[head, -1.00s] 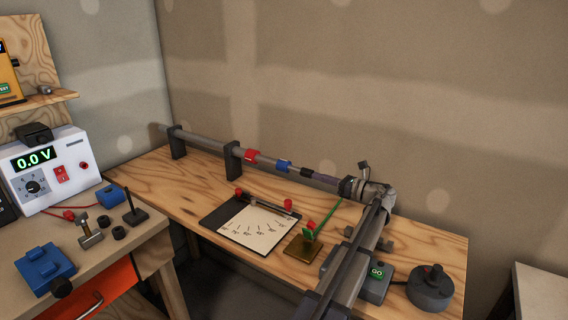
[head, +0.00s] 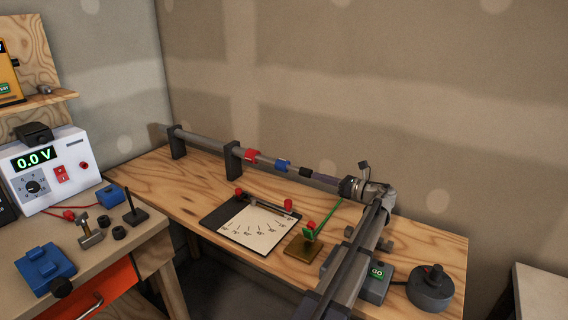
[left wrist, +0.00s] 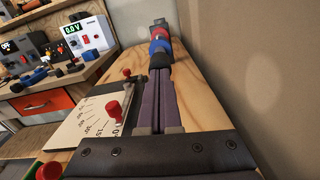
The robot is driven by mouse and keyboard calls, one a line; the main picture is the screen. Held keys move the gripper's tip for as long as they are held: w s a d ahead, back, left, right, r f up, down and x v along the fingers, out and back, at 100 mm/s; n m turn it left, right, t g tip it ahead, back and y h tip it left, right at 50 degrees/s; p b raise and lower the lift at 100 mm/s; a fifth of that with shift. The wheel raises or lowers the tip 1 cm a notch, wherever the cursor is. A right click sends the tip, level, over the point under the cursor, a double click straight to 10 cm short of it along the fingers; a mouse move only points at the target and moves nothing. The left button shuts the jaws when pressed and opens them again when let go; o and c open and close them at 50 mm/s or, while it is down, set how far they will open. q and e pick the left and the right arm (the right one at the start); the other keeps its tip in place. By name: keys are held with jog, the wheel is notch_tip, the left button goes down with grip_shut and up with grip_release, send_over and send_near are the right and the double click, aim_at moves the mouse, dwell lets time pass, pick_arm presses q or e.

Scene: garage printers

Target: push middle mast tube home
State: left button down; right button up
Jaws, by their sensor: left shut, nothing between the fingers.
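The mast lies level along the back of the wooden bench, its grey tube (head: 205,143) held in two dark stands. Toward its right end come a red collar (head: 252,155), a blue collar (head: 281,166) and a black end piece (head: 303,172), with thinner grey tube between the collars. My left gripper (head: 316,176) is shut and empty, in line with the mast at its right end. In the left wrist view its fingertips (left wrist: 160,73) meet or nearly meet the black end (left wrist: 160,60); contact is hard to tell. The blue collar (left wrist: 160,47) and red collar (left wrist: 159,33) lie beyond. My right gripper is not visible.
In front of the mast are a dial board (head: 252,226) with red knobs and a brass plate (head: 303,248) with a green lever. A GO box (head: 377,279) and a joystick (head: 431,285) stand at right. The wall runs close behind the mast.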

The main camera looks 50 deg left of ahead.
pick_arm(q)
jog(key=shift+v, duration=2.2)
